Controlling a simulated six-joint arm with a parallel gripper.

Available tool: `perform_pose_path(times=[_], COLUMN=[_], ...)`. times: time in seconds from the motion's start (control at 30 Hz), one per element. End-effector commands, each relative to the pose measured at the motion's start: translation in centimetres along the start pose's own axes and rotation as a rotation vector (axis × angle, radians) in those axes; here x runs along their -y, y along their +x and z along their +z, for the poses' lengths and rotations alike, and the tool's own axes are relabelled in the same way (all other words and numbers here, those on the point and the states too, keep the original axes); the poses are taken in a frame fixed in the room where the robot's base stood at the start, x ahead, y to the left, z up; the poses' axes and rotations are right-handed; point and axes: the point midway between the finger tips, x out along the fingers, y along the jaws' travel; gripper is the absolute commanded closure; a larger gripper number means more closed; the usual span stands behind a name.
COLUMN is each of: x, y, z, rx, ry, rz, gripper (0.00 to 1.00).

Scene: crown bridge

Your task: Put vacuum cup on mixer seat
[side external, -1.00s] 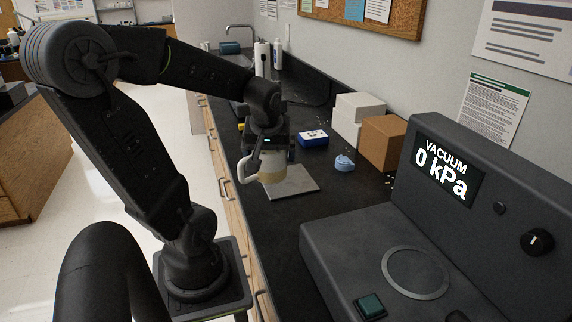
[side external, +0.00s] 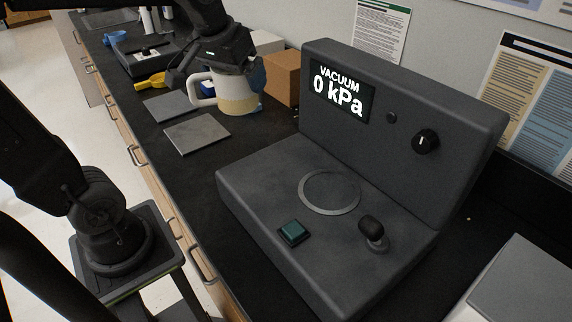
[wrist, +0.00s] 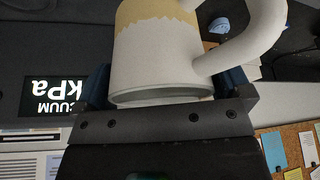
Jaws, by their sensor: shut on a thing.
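The vacuum cup (side external: 238,98) is white with a tan lower band and a side handle. My gripper (side external: 225,68) is shut on it from above and holds it upright over the counter, behind and left of the mixer. In the wrist view the cup (wrist: 150,65) sits between my gripper's (wrist: 165,90) two fingers, with its handle to the right. The mixer seat (side external: 330,192) is a bare round ring on top of the dark mixer (side external: 262,180). The mixer display (side external: 338,93) reads "VACUUM 0 kPa". The cup is apart from the seat.
A green button (side external: 294,232) and a black-knobbed lever (side external: 373,232) stand at the front of the mixer. A raised dark panel with a knob (side external: 426,141) rises behind the seat. Grey plates (side external: 197,134) lie on the counter, and a cardboard box (side external: 281,78) stands behind the cup.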

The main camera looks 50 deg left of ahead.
Motion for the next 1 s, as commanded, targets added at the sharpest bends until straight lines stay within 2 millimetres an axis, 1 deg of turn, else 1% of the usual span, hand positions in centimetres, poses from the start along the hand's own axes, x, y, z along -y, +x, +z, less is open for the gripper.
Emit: perform_pose_path(times=[0.17,0.4,0.53,0.63,0.77,1.0], x=[-3.0,-8.1,-10.2,-11.2,-11.7,-11.6], y=[1.2,3.9,5.0,5.5,6.0,8.9], z=[0.9,2.6,3.3,3.6,3.9,5.1], rx=[0.001,0.002,0.001,0.0,-0.001,0.0], ry=[0.021,0.019,0.016,0.012,0.01,0.008], rz=[0.008,0.006,0.005,0.005,0.004,0.003], gripper=[0.41,0.41,0.41,0.41,0.41,0.41])
